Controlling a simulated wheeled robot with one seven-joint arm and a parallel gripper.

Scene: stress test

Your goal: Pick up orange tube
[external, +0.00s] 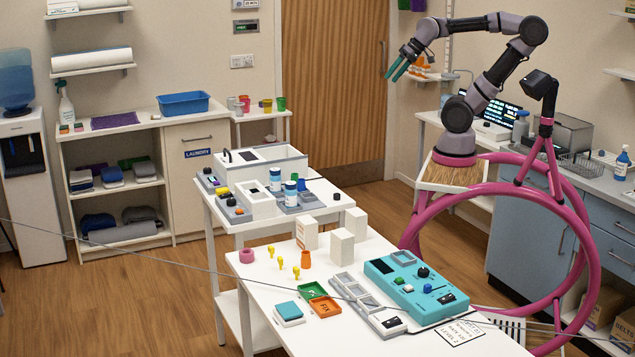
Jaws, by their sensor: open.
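A small upright orange piece (306,259), which looks like the orange tube, stands on the white front table (260,322). It is too small to tell whether it is hollow. Yellow pieces (281,263) stand to its left, and a white box (307,234) stands just behind it. My gripper (393,76), with teal fingers, is open and empty. It is raised high in front of the wooden door, up and to the right of the orange piece and well apart from it.
A teal control box (412,287) and grey frames (356,290) lie right of the orange piece. Green and orange trays (324,307) lie in front of it. White boxes (341,247) stand behind. A thin grey cable (190,248) crosses the picture.

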